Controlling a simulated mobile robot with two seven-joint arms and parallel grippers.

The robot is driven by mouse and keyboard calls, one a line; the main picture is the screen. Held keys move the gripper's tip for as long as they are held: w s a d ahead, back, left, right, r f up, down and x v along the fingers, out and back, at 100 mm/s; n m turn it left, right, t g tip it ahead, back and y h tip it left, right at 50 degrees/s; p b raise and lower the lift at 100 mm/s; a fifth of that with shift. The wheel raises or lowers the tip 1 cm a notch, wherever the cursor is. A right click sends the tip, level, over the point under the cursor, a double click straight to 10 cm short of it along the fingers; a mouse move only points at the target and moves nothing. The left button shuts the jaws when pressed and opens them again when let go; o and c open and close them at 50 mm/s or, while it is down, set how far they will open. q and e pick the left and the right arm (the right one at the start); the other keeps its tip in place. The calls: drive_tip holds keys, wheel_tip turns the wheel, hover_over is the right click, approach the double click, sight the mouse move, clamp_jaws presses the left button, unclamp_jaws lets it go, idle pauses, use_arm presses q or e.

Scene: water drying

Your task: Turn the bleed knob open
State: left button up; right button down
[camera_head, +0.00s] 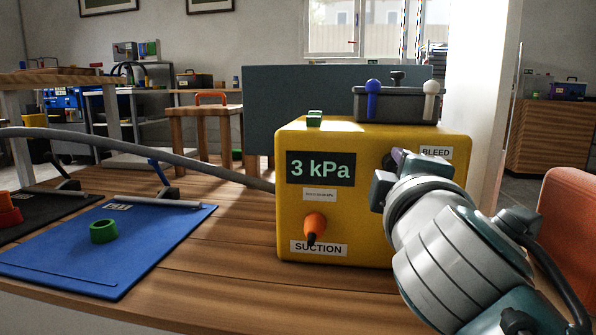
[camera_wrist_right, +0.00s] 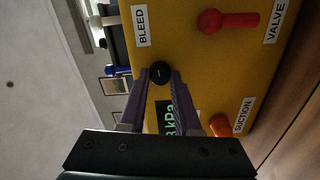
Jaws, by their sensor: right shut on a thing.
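A yellow box (camera_head: 372,222) stands on the wooden table, with a display reading 3 kPa (camera_head: 320,168) and a BLEED label (camera_head: 435,153) at its upper right. My right gripper (camera_head: 394,160) reaches the front of the box just beside that label. In the right wrist view, the black bleed knob (camera_wrist_right: 160,72) sits between the purple fingertips, and the gripper is shut on it. In the head view, my gripper and arm mostly hide the knob. My left gripper is not in view.
An orange suction knob (camera_head: 314,223) sits low on the box. A red valve handle (camera_wrist_right: 232,21) shows in the wrist view. A grey bin (camera_head: 410,104) with small handles is behind the box top. A blue mat (camera_head: 150,245) with a green ring (camera_head: 104,231) lies left; a grey hose (camera_head: 150,150) crosses above.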

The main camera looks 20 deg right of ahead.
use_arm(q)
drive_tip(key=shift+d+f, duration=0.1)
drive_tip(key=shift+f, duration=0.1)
use_arm(e)
drive_tip(key=shift+m, duration=0.6)
drive_tip(key=c, duration=0.6)
unclamp_jaws()
